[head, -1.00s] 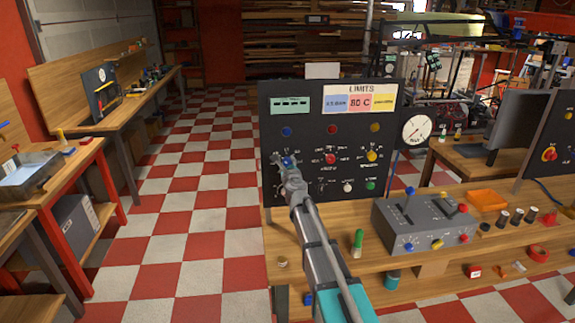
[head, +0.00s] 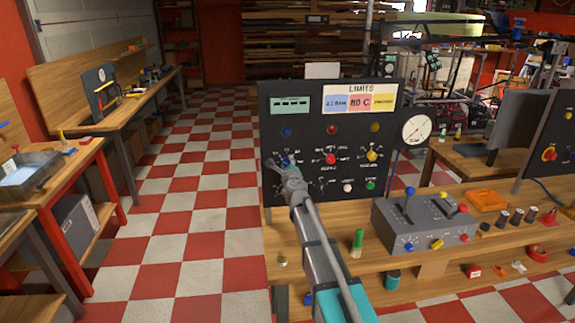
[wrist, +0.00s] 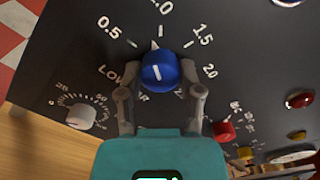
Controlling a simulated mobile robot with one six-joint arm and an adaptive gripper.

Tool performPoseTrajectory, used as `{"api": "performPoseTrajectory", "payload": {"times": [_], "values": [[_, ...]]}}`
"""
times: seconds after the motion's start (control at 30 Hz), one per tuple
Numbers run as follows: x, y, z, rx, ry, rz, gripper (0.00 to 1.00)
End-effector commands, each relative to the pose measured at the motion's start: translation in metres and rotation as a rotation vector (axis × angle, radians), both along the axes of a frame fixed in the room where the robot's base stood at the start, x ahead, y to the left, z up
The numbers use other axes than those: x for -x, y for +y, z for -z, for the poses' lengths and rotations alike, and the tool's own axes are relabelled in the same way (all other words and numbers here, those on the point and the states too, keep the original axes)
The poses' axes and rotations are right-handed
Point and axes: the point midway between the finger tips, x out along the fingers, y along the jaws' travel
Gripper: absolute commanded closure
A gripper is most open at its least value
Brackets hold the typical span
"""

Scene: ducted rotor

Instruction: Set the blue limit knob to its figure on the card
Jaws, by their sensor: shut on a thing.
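The blue limit knob (wrist: 160,72) is on the black panel, between the two fingers of my gripper (wrist: 162,90). My gripper is shut on it, one finger at each side. In the wrist view the scale around it reads 0.5, 1.0, 1.5 and 2.0. The knob's white line points up towards the part near 1.0. In the head view my gripper (head: 288,168) covers most of the knob. The LIMITS card (head: 361,89) is at the panel's top right, with blue, red and yellow fields. Red reads 80 C; the blue figure is too small to read surely.
A red knob (head: 331,158) and a yellow knob (head: 371,156) sit to the right of the blue one. A white knob (wrist: 81,116) is at lower left in the wrist view. A grey control box (head: 424,222) stands on the bench, and a round gauge (head: 416,130) is beside the panel.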

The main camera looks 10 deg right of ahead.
Motion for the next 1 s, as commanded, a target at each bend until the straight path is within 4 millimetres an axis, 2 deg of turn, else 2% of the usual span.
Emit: {"api": "performPoseTrajectory", "payload": {"times": [0.6,1.0], "values": [[-0.0008,0.0005,-0.0001,0.508,-0.018,-0.001,1.0],[-0.0008,0.0006,-0.0001,0.621,-0.022,-0.001,1.0]]}}
